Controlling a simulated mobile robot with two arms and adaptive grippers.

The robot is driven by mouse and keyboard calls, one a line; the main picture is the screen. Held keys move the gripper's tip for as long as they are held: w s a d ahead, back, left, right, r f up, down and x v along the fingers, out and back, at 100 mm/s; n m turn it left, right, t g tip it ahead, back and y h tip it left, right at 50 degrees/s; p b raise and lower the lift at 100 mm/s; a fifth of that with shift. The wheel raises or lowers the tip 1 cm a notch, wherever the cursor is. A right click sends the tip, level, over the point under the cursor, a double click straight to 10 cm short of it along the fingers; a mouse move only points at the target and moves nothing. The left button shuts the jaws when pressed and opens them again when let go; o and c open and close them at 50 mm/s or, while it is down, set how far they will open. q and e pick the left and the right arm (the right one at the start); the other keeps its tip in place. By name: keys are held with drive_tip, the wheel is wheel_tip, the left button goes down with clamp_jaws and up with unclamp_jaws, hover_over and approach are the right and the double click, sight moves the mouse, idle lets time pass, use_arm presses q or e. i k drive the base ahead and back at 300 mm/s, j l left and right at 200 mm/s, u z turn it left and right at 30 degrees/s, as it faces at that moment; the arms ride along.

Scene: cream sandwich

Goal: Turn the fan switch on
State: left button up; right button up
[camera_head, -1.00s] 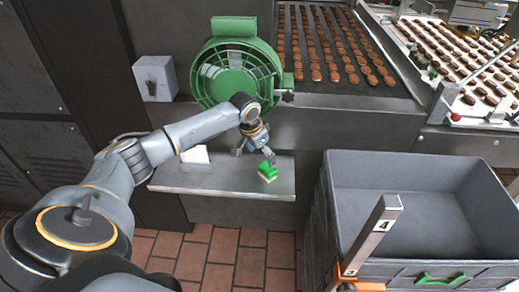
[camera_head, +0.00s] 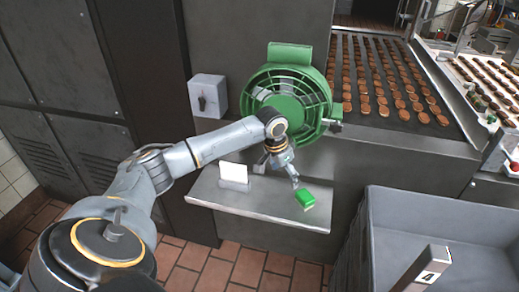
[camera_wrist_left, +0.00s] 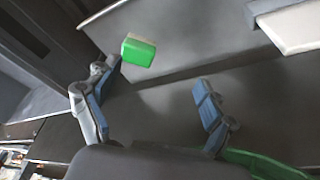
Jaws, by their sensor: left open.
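The fan switch is a grey wall box (camera_head: 207,96) with a dark knob, left of the green fan (camera_head: 290,95) in the head view. The knob stands roughly upright. My left gripper (camera_head: 278,173) is open and empty, above the metal shelf below the fan and to the right of and below the switch. In the left wrist view, the spread blue-padded fingers (camera_wrist_left: 155,105) have nothing between them. The switch is not seen in that view. My right gripper is not in view.
The metal shelf (camera_head: 225,206) holds a green-and-white sponge (camera_head: 306,199) and a white card in a holder (camera_head: 233,175). A conveyor with brown biscuits (camera_head: 385,80) is behind.

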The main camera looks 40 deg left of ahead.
sight(202, 102)
drive_tip(key=u, duration=1.3)
